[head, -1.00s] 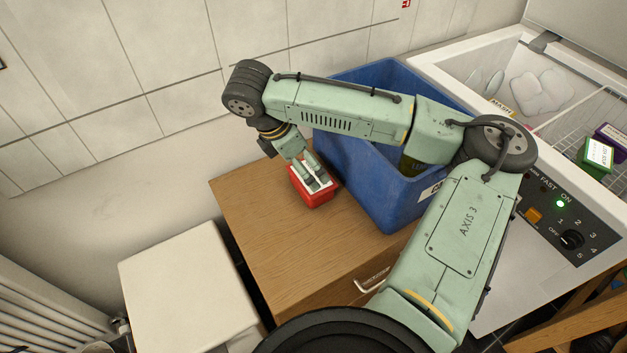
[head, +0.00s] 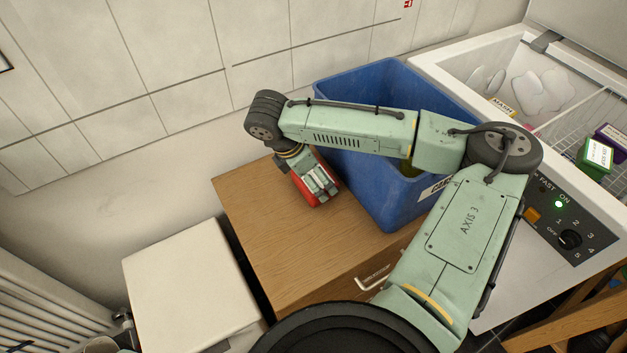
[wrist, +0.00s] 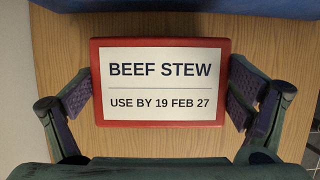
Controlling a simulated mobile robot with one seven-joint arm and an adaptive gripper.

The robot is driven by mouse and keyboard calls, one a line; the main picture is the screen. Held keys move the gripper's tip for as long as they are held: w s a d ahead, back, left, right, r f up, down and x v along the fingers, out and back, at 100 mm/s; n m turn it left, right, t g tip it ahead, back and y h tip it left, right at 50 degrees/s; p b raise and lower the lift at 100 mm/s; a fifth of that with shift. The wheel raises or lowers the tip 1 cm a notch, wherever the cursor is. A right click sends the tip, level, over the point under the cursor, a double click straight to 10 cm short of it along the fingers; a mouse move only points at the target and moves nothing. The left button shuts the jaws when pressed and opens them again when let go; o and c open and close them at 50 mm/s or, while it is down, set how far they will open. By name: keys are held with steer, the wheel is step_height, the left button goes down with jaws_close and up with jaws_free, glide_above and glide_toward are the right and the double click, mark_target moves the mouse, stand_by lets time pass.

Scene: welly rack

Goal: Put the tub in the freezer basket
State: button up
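The tub (wrist: 160,118) is a red box with a white lid label reading "BEEF STEW, USE BY 19 FEB 27". It also shows in the head view (head: 325,180), over the wooden cabinet top beside the blue crate, partly hidden by my fingers. My gripper (head: 318,187) is shut on the tub, one finger pad against each short side in the wrist view (wrist: 161,95). The tub looks tilted; I cannot tell whether it still touches the wood. The white wire freezer basket (head: 575,130) is in the open chest freezer at the right.
The blue crate (head: 350,95) stands on the cabinet (head: 270,240) between tub and freezer (head: 440,65). A green box (head: 594,158) and a purple box (head: 611,135) are at the basket. Frost coats the freezer wall. A white box-shaped unit (head: 190,285) stands lower left.

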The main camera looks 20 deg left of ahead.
steer(key=c, duration=1)
steer(key=shift+r, duration=0.1)
